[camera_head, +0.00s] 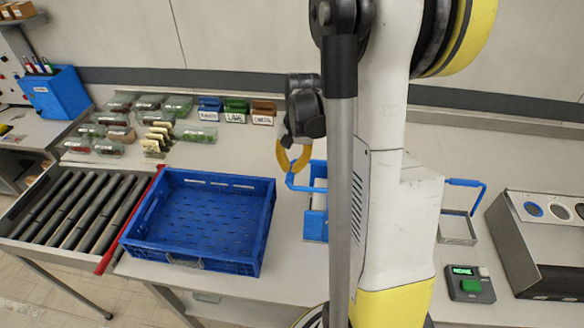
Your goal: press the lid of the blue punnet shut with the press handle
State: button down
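My gripper (292,168) hangs at the centre, its yellow fingers pointing down and curving in. The fingertips are at or just above a blue bar handle (302,188); I cannot tell whether they touch or grip it. Below and right of the handle is a blue box-like part (316,224) with a pale top, partly hidden by my arm. A second blue handle (466,183) stands right of my arm, above a metal frame (457,230). I cannot tell which is the press handle. No blue punnet or its lid can be made out clearly.
A large empty blue crate (262,232) stands left of the gripper, beside a roller conveyor (75,208). Several clear packs (108,147) and labelled holders (235,110) sit behind it.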

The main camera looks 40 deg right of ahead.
notch_tip(320, 180, up, 13)
jog(key=w+a+p, duration=0.1)
jog(key=p, duration=0.1)
jog(key=shift+w+a+p, duration=0.15)
jog(key=shift+w+p, duration=0.1)
jog(key=shift+p, duration=0.15)
jog(key=shift+f, duration=0.15)
dwell(0.8)
